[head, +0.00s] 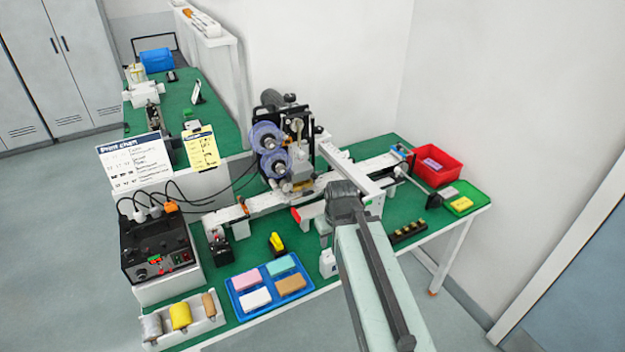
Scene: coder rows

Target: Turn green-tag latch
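A small green mark (368,204) shows near the front end of a white bar (350,170) at the coder machine. It may be the green tag; I cannot make out a latch shape or its angle. A red-ended piece (296,215) sits to its left. My arm reaches in from the bottom, and its dark end block is just left of the green mark. My gripper (326,236) is small and largely hidden by my arm there, so I cannot tell whether it is open or touches anything.
The coder (272,152) with purple reels stands over a white conveyor (265,203). A control box (158,248), blue tray (268,287) and yellow-black tool (277,243) are left of my arm. A red bin (436,166) and green tray (462,205) are right.

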